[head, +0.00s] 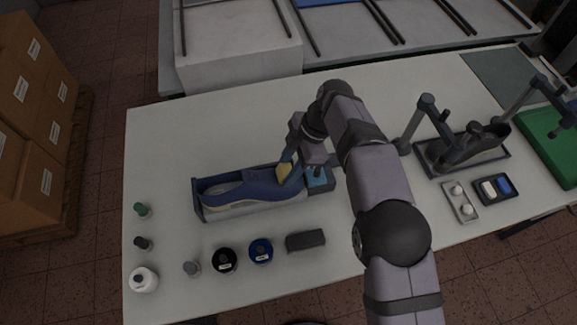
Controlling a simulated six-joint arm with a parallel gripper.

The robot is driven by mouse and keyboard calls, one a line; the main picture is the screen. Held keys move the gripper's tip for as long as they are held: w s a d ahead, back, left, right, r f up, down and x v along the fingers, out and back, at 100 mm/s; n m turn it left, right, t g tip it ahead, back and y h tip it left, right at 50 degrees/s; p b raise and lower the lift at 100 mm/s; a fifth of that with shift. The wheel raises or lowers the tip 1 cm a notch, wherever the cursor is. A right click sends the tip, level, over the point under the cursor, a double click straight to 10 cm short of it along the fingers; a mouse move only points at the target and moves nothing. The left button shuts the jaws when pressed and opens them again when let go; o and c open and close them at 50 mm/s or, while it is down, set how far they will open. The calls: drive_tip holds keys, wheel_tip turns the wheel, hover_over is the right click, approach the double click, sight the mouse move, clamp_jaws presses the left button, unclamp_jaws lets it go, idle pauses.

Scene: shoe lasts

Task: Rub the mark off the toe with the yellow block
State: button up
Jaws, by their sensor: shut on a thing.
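My gripper (289,165) is shut on the yellow block (284,171). The block is at the toe end of the shoe and looks to be against it or just above it; I cannot tell which. The mark on the toe is not visible, as the block and gripper cover part of the toe.
A blue pad (317,178) sits right of the cradle. Jars (224,261) (261,251), a dark block (305,241), a white bottle (144,280) and small bottles (142,210) stand near the front and left. A second fixture (462,150) and small trays (460,201) are at right. The back left table is clear.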

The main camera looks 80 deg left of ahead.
drive_tip(key=shift+w, duration=0.1)
drive_tip(key=shift+w+f+b, duration=0.25)
drive_tip(key=shift+w+f, duration=0.1)
drive_tip(key=shift+w, duration=0.55)
drive_tip(key=shift+w+f+b, duration=0.25)
drive_tip(key=shift+w+f, duration=0.05)
drive_tip(key=shift+w, duration=0.55)
drive_tip(key=shift+f+b, duration=0.2)
drive_tip(key=shift+b, duration=0.1)
drive_tip(key=shift+s+r, duration=0.1)
drive_tip(key=shift+s+r, duration=0.25)
drive_tip(key=shift+s, duration=0.35)
drive_tip(key=shift+s+r, duration=0.25)
drive_tip(key=shift+s, duration=0.35)
drive_tip(key=shift+s+r, duration=0.25)
drive_tip(key=shift+s, duration=0.35)
drive_tip(key=p+v, duration=0.4)
drive_tip(key=v, duration=0.2)
drive_tip(key=shift+w+r, duration=0.1)
